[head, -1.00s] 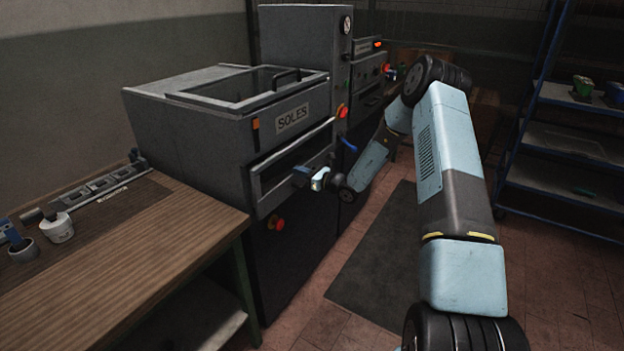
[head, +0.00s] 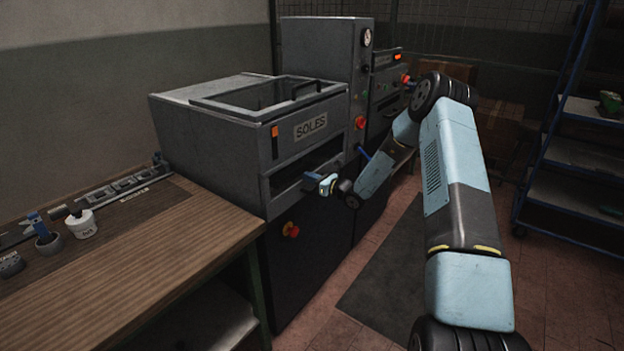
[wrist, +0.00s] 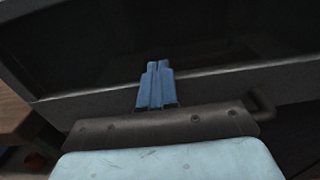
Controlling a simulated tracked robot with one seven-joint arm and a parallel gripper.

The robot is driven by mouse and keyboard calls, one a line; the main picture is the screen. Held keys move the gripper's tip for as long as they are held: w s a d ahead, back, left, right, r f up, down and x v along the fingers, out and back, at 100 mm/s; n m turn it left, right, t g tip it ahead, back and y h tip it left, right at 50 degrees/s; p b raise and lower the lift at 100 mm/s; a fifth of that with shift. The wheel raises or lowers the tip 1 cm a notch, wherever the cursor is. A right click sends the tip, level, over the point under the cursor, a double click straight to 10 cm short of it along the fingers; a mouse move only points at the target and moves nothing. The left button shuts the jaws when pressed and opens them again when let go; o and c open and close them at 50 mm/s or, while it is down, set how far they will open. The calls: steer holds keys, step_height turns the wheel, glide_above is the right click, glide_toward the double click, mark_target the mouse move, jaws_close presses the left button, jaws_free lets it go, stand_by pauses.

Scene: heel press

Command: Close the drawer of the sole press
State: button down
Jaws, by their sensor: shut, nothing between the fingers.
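The grey sole press (head: 210,140), labelled SOLES, stands left of the middle in the head view. Its drawer front (head: 284,184) is below the label, around a dark slot. How far the drawer stands out is hard to tell. My gripper (head: 309,184) is at the front of this slot, with its blue fingers shut and empty. In the wrist view, the fingers (wrist: 158,68) point across a grey edge (wrist: 220,80) with a dark area beyond it. I cannot tell whether the fingertips touch the drawer.
A wooden bench (head: 150,260) with tools and small pots stands at the left, close to the press. A red-orange knob (head: 290,230) sits low on the press front. Blue shelving (head: 575,150) stands at the right. A dark mat (head: 385,270) lies on open floor.

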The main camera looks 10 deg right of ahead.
steer(key=v, duration=1.3)
steer(key=s+a+r+n+g+h, duration=0.1)
steer(key=s+a+r+n+g, duration=0.45)
steer(key=s+r+n, duration=0.35)
steer(key=s+a+r+n+g, duration=0.5)
steer(key=s+r+n+g, duration=0.15)
steer(key=s+r, duration=0.4)
steer(key=s+d+r+n+t+h, duration=0.1)
steer(key=s+d+r+n+h, duration=0.2)
steer(key=s, duration=0.6)
steer(key=s+d+r+n+t+h, duration=0.2)
steer(key=s+d+r+n+h, duration=0.1)
steer(key=s, duration=0.6)
steer(key=s+d+r+n+t+h, duration=0.1)
steer(key=s+d+r+n+h, duration=0.3)
steer(key=s+r, duration=0.3)
steer(key=shift+s+r+n+t+h, duration=0.3)
steer(key=shift+s+n+t+h, duration=0.1)
steer(key=shift+s+n+h, duration=0.6)
steer(key=c, duration=1.8)
jaws_free()
steer(key=shift+s+m, duration=0.1)
steer(key=shift+m, duration=0.15)
